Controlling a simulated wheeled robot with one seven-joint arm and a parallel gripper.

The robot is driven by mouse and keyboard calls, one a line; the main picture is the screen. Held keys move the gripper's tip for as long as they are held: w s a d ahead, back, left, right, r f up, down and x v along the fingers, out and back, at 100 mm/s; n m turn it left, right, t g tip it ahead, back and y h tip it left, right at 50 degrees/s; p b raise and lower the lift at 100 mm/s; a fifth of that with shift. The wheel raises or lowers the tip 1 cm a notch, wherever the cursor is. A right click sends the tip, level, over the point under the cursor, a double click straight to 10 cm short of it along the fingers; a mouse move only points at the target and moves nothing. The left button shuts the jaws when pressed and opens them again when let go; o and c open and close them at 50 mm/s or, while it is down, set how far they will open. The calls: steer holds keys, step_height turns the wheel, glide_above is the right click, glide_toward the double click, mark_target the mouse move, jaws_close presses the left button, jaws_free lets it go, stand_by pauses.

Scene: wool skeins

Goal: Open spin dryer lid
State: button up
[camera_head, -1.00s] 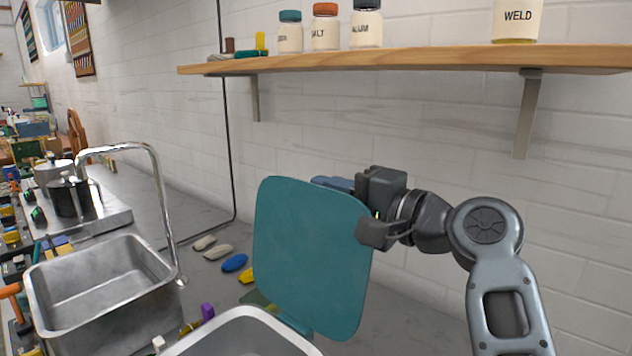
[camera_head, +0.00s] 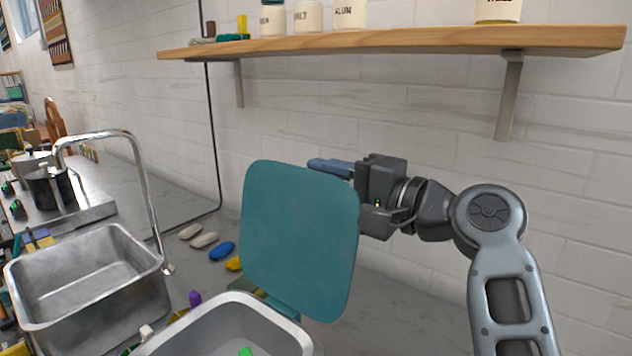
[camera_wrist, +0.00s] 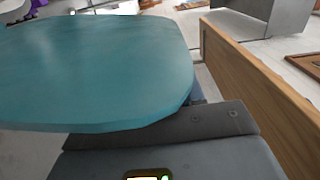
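The teal spin dryer lid (camera_head: 299,240) stands steeply raised at the back of a grey metal tub (camera_head: 183,341), which is cut off by the lower picture edge. My gripper (camera_head: 345,170) is at the lid's upper right edge. One blue-grey finger shows above and behind the lid's top edge; the rest of the fingers is hidden. In the wrist view the lid (camera_wrist: 95,70) fills much of the left and middle, close over the grey finger part (camera_wrist: 175,128). I cannot tell whether the fingers are apart or touch the lid.
A wooden shelf (camera_head: 400,41) with jars runs along the white wall above my gripper. A steel sink (camera_head: 90,285) with a tall curved tap (camera_head: 140,170) is at left. Skeins, one of them blue (camera_head: 221,251), lie on the counter behind. The counter right of the lid looks clear.

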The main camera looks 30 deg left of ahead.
mark_target(363, 194)
steer(key=d, duration=0.5)
steer(key=shift+s+d+b, duration=0.25)
steer(key=shift+d+b, duration=0.05)
steer(key=shift+d, duration=0.1)
steer(key=shift+f, duration=0.1)
